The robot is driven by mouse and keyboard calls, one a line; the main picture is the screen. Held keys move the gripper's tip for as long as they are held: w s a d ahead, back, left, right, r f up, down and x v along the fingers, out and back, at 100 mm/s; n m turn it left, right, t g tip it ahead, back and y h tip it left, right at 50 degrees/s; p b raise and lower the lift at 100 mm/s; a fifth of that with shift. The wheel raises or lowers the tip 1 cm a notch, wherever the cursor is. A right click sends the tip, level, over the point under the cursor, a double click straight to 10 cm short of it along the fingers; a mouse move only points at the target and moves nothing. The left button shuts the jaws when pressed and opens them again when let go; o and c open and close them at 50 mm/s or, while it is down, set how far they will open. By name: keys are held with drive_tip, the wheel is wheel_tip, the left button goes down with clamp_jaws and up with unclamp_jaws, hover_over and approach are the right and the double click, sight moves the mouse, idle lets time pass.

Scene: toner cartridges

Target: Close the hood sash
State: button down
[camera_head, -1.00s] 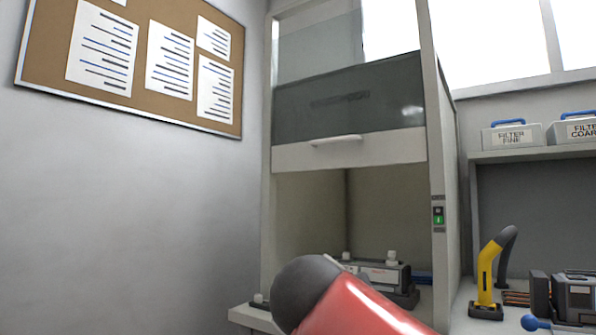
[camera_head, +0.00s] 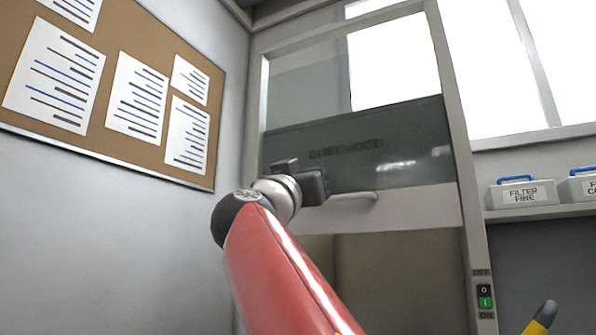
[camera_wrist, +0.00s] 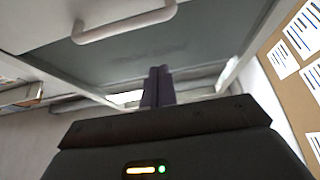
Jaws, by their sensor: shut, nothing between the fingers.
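The hood sash (camera_head: 400,150) is a dark glass panel with a pale bottom rail (camera_head: 420,208). It hangs partway up its frame, with the hood opening below it. A white bar handle (camera_head: 352,197) sits on the rail and also shows in the wrist view (camera_wrist: 125,22). My gripper (camera_head: 312,183) is in front of the glass, just left of the handle in the head view. In the wrist view my gripper's fingers (camera_wrist: 157,85) are together and empty, apart from the handle in the picture. Whether the gripper touches the sash cannot be told.
A switch (camera_head: 485,297) with a green button is on the hood's right post. A corkboard (camera_head: 150,50) with papers hangs on the left wall. Filter boxes (camera_head: 525,191) stand on the right shelf. A yellow tool (camera_head: 537,325) shows at the lower right.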

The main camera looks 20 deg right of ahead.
drive_tip(key=w+d+f, duration=0.2)
drive_tip(key=d, duration=0.1)
drive_tip(key=shift+w+f, duration=0.1)
drive_tip(key=shift+f, duration=0.05)
idle(0.5)
